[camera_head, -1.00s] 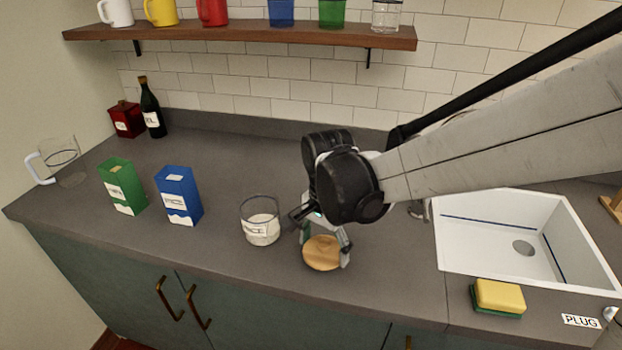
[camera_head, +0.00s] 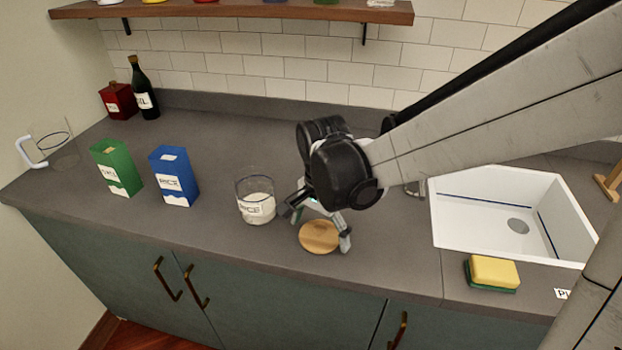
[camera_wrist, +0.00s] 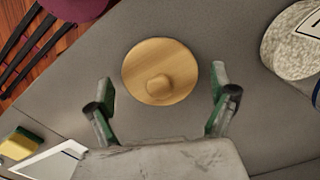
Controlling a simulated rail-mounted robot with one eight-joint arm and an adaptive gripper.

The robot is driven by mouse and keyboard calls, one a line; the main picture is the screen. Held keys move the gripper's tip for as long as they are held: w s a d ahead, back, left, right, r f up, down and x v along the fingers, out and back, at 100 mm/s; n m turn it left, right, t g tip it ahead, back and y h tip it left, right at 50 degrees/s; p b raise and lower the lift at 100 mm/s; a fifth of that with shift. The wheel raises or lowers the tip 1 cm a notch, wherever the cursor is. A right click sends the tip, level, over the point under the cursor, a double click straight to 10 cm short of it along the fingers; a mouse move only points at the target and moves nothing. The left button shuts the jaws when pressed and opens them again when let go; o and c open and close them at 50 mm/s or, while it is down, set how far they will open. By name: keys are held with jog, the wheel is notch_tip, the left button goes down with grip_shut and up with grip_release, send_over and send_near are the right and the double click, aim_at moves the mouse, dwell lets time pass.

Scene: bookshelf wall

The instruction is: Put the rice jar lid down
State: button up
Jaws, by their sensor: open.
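The rice jar lid (camera_head: 319,237) is a round wooden disc with a knob. It lies on the grey counter, knob up, to the right of the open glass rice jar (camera_head: 257,206). The lid also shows in the wrist view (camera_wrist: 160,72). My gripper (camera_head: 322,232) is open at the lid. In the wrist view its fingers (camera_wrist: 160,100) are spread wide on either side, apart from the lid, with nothing between them touching it. The rice jar holds white rice and shows partly at the right edge of the wrist view (camera_wrist: 294,42).
A blue rice box (camera_head: 174,178) and a green box (camera_head: 117,168) stand to the left. A white sink (camera_head: 500,212) and a yellow-green sponge (camera_head: 492,273) are to the right. The counter's front edge runs close in front of the lid.

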aim_at(320, 227)
notch_tip(320, 227, up, 12)
jog(key=p, duration=0.2)
jog(key=s+d+r+n+t, duration=0.2)
jog(key=s+d+n+t, duration=0.5)
jog(key=s+d, duration=0.4)
jog(key=d+n, duration=0.1)
jog(key=d, duration=0.2)
jog(key=shift+s, duration=0.4)
